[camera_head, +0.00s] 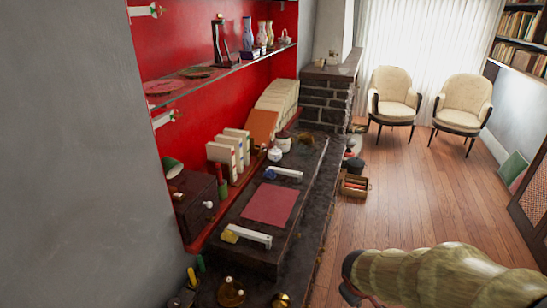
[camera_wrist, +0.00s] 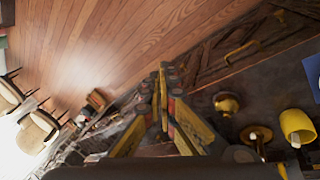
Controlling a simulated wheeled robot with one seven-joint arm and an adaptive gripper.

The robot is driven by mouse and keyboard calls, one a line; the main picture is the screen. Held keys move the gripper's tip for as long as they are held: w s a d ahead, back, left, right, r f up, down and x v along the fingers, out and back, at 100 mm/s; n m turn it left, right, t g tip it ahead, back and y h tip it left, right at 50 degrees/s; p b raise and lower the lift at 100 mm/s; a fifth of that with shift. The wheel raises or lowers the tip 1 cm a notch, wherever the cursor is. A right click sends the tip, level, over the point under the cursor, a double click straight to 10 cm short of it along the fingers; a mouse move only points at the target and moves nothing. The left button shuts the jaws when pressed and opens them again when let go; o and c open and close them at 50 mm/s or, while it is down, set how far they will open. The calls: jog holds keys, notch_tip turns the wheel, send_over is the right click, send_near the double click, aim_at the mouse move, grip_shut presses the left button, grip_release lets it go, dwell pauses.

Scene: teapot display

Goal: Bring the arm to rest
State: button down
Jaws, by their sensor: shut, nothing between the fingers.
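My gripper (camera_wrist: 163,78) shows in the wrist view, its yellow and dark fingers brought together at the tips with nothing between them. It is apart from the things around it, with wooden floor to the upper left and a dark stone ledge to the right. In the head view a bulky, pale green-brown form (camera_head: 440,275) at the lower right looks like part of my arm, over the floor to the right of the ledge. The fingers cannot be made out in the head view.
The dark stone ledge (camera_head: 318,215) carries a red mat (camera_head: 270,204), pale handles, brass pieces (camera_head: 231,291) and small pots. A glass shelf (camera_head: 225,75) holds vases. A wooden crate (camera_head: 354,184) stands on the floor. Two armchairs (camera_head: 394,98) stand at the back. Middle floor is clear.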

jog(key=s+a+r+m+t+y, duration=0.1)
jog(key=s+a+r+m, duration=0.1)
jog(key=s+r, duration=0.6)
jog(key=s+a+r+m+t+y, duration=0.1)
jog(key=s+r+m, duration=0.3)
jog(key=s+r, duration=0.5)
notch_tip(320, 180, up, 3)
jog(key=shift+a+r, duration=0.15)
jog(key=shift+a, duration=0.7)
